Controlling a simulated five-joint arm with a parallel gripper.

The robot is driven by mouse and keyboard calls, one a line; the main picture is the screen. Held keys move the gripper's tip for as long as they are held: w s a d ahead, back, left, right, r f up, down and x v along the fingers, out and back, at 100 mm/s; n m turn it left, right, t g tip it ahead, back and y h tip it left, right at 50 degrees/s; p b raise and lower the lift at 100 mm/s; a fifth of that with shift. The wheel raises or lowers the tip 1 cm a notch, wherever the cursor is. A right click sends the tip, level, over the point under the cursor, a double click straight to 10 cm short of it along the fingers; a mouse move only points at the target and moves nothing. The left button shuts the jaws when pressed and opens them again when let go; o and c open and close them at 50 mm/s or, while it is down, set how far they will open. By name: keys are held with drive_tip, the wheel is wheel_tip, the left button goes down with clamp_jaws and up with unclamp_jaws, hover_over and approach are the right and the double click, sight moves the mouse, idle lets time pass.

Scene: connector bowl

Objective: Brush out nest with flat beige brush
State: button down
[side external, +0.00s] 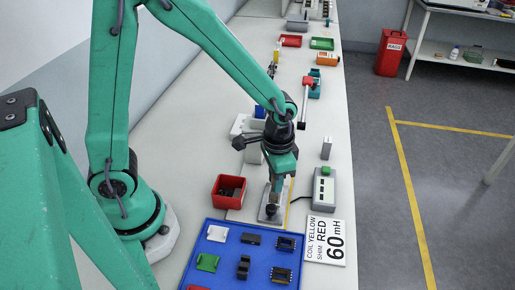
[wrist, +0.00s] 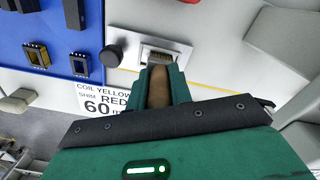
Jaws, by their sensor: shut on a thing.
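My gripper (side external: 278,180) is low over the grey nest fixture (side external: 266,216) on the bench. In the wrist view my gripper (wrist: 160,80) is shut on the flat beige brush (wrist: 158,92), which shows as a brown strip between the fingers. The brush points toward the nest (wrist: 168,54), a slotted recess in the light plate. Its tip is at or just above the nest's near edge; I cannot tell whether it touches. A dark round knob (wrist: 111,57) stands beside the nest. In the side view the brush is not clearly visible.
A blue tray (side external: 222,262) with several connector parts lies in front of the fixture. A red bin (side external: 229,190) with dark parts stands left. A printed card (side external: 325,242) and a grey box with a green button (side external: 324,190) stand right, near the bench edge.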

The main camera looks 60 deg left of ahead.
drive_tip(key=shift+s+d, duration=0.35)
drive_tip(key=shift+d, duration=0.05)
drive_tip(key=shift+w+a, duration=0.2)
idle(0.3)
drive_tip(key=shift+w+a, duration=0.25)
drive_tip(key=shift+w+a, duration=0.15)
drive_tip(key=shift+s+d, duration=0.3)
idle(0.3)
drive_tip(key=shift+s+d, duration=0.2)
drive_tip(key=shift+s, duration=0.05)
drive_tip(key=shift+s+f, duration=0.1)
drive_tip(key=shift+s, duration=0.05)
